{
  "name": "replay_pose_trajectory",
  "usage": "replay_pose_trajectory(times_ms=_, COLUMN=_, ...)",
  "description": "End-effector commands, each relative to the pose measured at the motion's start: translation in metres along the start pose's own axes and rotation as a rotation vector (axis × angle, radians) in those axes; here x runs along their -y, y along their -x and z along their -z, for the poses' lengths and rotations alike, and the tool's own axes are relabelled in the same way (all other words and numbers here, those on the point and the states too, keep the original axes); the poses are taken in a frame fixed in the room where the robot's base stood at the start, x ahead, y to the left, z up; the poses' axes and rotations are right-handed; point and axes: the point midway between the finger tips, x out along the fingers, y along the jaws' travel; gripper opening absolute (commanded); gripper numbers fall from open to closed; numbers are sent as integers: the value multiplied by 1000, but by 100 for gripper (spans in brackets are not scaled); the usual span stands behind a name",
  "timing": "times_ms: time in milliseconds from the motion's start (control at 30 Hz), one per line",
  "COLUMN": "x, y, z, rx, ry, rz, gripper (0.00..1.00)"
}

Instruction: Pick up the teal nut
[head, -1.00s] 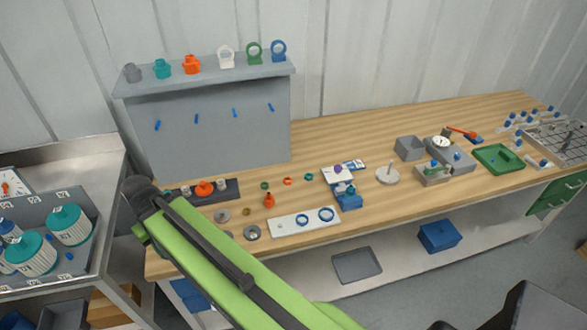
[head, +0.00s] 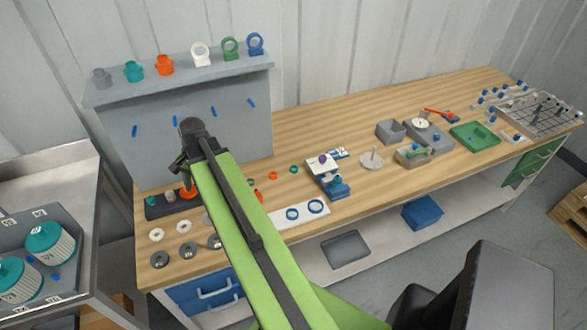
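A small teal ring, which looks like the teal nut (head: 293,169), lies flat on the wooden bench, right of an orange ring (head: 273,175). My green arm reaches up across the left part of the bench. My gripper (head: 183,172) hangs below the arm's dark far end, in front of the grey panel and near an orange piece in the dark rack. It is well left of the teal ring and apart from it. Its fingers are small and dark, so I cannot tell whether they are open or shut.
The dark rack (head: 155,209) is at the bench's left end. Metal and white rings lie in front of it. A white plate with blue rings (head: 275,218) and a blue-and-white fixture (head: 336,187) are near the teal ring. Bench behind the ring is clear.

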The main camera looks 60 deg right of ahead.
Motion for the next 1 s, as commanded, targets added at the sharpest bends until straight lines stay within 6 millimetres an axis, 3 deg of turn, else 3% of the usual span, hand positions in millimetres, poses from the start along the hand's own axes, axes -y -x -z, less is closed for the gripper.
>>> replay_pose_trajectory(times_ms=33, x=-24, y=16, z=47, rx=-5, ry=-232, rz=31, gripper=58)
replay_pose_trajectory(times_ms=167, x=-100, y=48, z=142, rx=1, ry=-836, rz=124, gripper=58)
replay_pose_trajectory(times_ms=200, x=-126, y=57, z=167, rx=7, ry=-1012, rz=153, gripper=58)
replay_pose_trajectory(times_ms=300, x=-190, y=79, z=216, rx=27, ry=-1394, rz=225, gripper=58)
replay_pose_trajectory(times_ms=400, x=-241, y=95, z=246, rx=50, ry=-1674, rz=282, gripper=58)
replay_pose_trajectory(times_ms=500, x=-272, y=104, z=262, rx=68, ry=-1839, rz=319, gripper=58)
replay_pose_trajectory(times_ms=600, x=-285, y=107, z=267, rx=77, ry=-1906, rz=334, gripper=58)
replay_pose_trajectory(times_ms=767, x=-285, y=103, z=267, rx=78, ry=-1914, rz=335, gripper=58)
replay_pose_trajectory(times_ms=1000, x=-279, y=61, z=275, rx=77, ry=-1910, rz=333, gripper=58)
